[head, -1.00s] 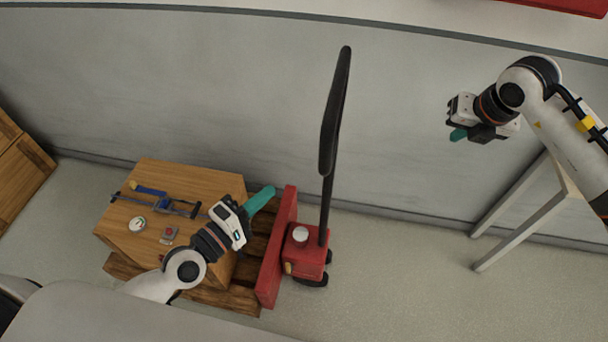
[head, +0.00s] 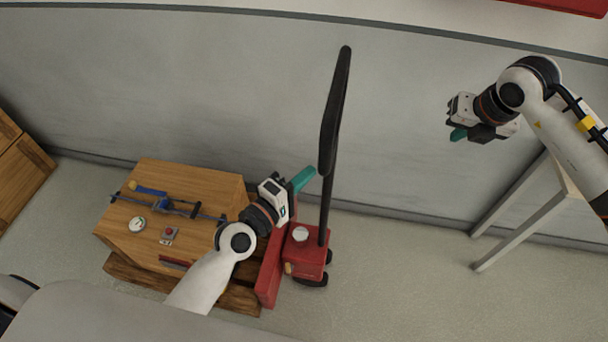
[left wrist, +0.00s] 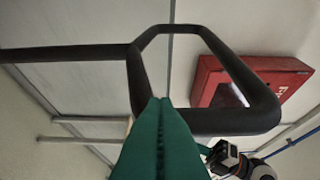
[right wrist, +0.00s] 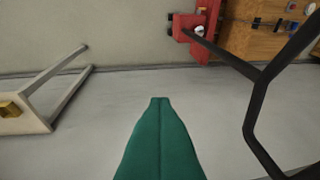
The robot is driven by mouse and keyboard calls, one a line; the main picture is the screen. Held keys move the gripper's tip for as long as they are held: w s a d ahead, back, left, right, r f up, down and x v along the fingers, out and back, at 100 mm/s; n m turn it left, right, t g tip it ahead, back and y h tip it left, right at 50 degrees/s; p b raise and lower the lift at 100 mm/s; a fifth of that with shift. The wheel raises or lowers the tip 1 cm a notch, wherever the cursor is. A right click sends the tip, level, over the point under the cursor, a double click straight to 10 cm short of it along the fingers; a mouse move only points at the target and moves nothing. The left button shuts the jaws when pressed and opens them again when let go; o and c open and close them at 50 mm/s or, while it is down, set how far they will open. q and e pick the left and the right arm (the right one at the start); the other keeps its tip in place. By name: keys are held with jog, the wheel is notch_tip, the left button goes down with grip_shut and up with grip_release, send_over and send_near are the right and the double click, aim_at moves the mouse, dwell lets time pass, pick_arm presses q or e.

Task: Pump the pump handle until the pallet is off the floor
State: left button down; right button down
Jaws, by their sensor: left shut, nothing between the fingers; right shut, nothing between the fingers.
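The pump handle (head: 335,110) is a black loop on a shaft rising upright from the red pallet truck's pump body (head: 305,255). The wooden pallet (head: 125,270) carries a wooden crate; I cannot tell any gap under it. My left gripper (head: 304,179) is shut and empty, its teal fingertips just left of the handle's lower loop. In the left wrist view the closed fingers (left wrist: 160,102) overlap the loop (left wrist: 215,121); contact is unclear. My right gripper (head: 458,134) is shut and empty, well right of the handle; its fingers (right wrist: 160,100) show in the right wrist view.
The crate (head: 200,180) bears a blue clamp, a gauge and a red button. A white-legged table (head: 520,230) stands at the right. A wall runs behind. A red box (left wrist: 250,80) is on the wall. Floor between truck and table is clear.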

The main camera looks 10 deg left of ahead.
aim_at(325, 175)
pick_arm(q)
jog(key=d, duration=0.3)
jog(key=shift+d+r, duration=0.1)
jog(key=shift+d, duration=0.6)
jog(key=shift+a, duration=0.1)
pick_arm(e)
jog(key=c, duration=2.1)
grip_release()
jog(key=shift+c, duration=0.2)
jog(key=o, duration=0.3)
jog(key=shift+a, duration=0.1)
jog(key=o, duration=0.7)
jog(key=shift+r, duration=0.1)
